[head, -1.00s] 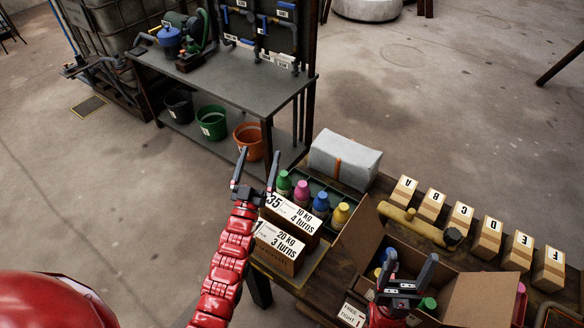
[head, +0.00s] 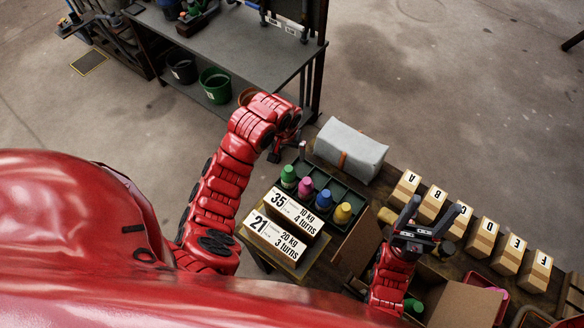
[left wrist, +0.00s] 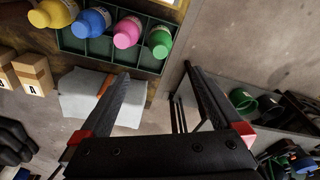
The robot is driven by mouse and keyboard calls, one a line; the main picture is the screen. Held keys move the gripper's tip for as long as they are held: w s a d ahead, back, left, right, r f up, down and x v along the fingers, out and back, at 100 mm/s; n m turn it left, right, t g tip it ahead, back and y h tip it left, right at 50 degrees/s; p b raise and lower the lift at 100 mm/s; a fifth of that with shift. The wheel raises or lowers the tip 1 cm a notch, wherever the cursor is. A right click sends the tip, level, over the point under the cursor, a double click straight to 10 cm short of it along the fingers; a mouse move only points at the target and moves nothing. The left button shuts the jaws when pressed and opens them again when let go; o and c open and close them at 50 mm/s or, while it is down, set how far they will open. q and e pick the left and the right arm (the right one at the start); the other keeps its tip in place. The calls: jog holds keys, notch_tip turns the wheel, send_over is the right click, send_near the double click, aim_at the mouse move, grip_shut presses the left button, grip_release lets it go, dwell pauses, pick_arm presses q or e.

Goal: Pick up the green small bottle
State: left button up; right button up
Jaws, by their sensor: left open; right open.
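The green small bottle (head: 289,176) stands at the left end of a dark green divided tray (head: 345,188), beside a pink, a blue and a yellow bottle. In the left wrist view the green bottle (left wrist: 160,41) is near the top, beyond the fingertips and apart from them. My left gripper (head: 288,153) is open and empty, just behind the bottle in the head view; its fingers also show in the left wrist view (left wrist: 157,76). Another green-capped bottle (head: 412,306) shows partly inside that box.
Two labelled boxes (head: 284,228) stand in front of the tray. A grey-white wrapped bundle (head: 350,150) lies behind it. Several lettered boxes (head: 433,205) line the right. A metal shelf bench (head: 235,45) with buckets (head: 215,86) stands at the back left.

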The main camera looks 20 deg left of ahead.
aim_at(288, 169)
pick_arm(q)
jog(key=f+b, duration=0.2)
jog(key=f, duration=0.1)
jog(key=f+b, duration=0.3)
jog(key=w+f+b, duration=0.1)
jog(key=f+b, duration=0.1)
jog(key=f, duration=0.2)
jog(key=shift+f, duration=0.45)
jog(key=shift+f+p, duration=0.8)
jog(key=shift+p, duration=0.15)
jog(key=f+p, duration=0.1)
jog(key=f, duration=0.1)
jog(key=shift+w+f+p, duration=0.3)
jog(key=shift+f+p, duration=0.1)
jog(key=shift+w+f, duration=0.1)
jog(key=shift+f, duration=0.7)
jog(key=shift+c, duration=0.3)
